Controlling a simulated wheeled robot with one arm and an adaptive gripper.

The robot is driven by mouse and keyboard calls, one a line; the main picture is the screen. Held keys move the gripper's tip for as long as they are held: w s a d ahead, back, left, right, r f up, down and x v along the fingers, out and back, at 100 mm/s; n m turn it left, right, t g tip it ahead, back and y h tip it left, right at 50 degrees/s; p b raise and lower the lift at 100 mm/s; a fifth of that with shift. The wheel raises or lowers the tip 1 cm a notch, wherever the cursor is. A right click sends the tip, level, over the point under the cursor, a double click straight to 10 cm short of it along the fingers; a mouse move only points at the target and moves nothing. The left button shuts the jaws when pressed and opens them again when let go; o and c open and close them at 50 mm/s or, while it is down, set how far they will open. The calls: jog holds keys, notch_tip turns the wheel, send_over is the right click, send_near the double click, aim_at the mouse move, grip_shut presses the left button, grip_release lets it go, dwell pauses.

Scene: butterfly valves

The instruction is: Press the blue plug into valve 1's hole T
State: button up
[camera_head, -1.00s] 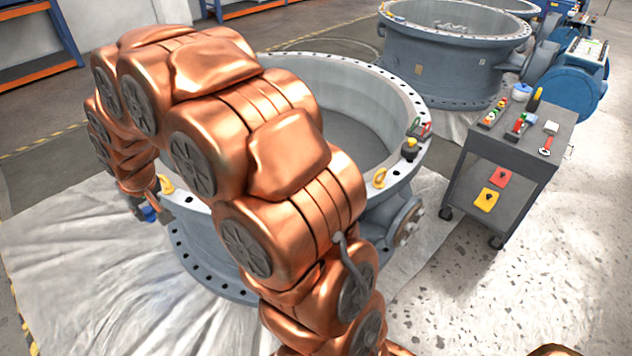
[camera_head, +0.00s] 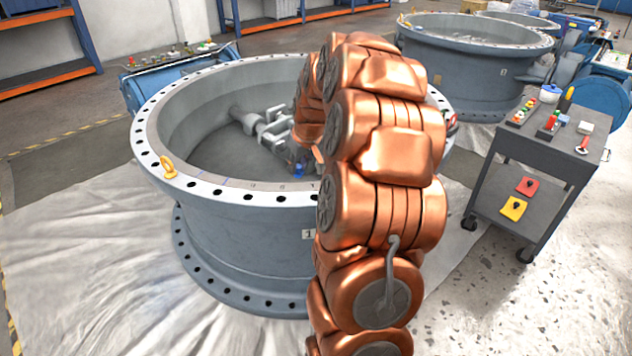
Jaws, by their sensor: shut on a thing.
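Valve 1 (camera_head: 240,235) is a large grey ring-shaped body with a "1" label (camera_head: 308,233) on its outer wall. Its white top flange has a ring of dark holes. Small marks show beside some front holes, but I cannot read which is T. My gripper (camera_head: 299,162) is above the valve's front inner rim, partly hidden by my copper arm. It is shut on the blue plug (camera_head: 299,170), which shows as a small blue spot just above the front flange. I cannot tell whether the plug touches the flange.
A yellow lifting eye (camera_head: 168,167) stands on the left front flange. A shaft mechanism (camera_head: 262,125) lies inside the valve. A dark cart (camera_head: 540,150) with tools stands at the right. Another valve (camera_head: 470,75) is behind. White sheeting (camera_head: 110,250) covers the floor around valve 1.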

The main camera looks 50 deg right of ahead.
jog(key=s+d+f+b, duration=0.2)
jog(key=d+f, duration=0.2)
jog(key=f, duration=0.3)
jog(key=shift+s+f, duration=0.2)
jog(key=shift+s, duration=0.05)
dwell(0.4)
jog(key=shift+s+f+b, duration=0.1)
jog(key=shift+s+b, duration=0.1)
jog(key=shift+b, duration=0.1)
dwell(0.5)
jog(key=shift+a+f+b, duration=0.1)
jog(key=shift+f+b, duration=0.55)
jog(key=shift+f, duration=0.6)
dwell(1.8)
jog(key=o, duration=0.9)
jog(key=o, duration=0.5)
jog(key=shift+c, duration=0.2)
jog(key=shift+r, duration=0.25)
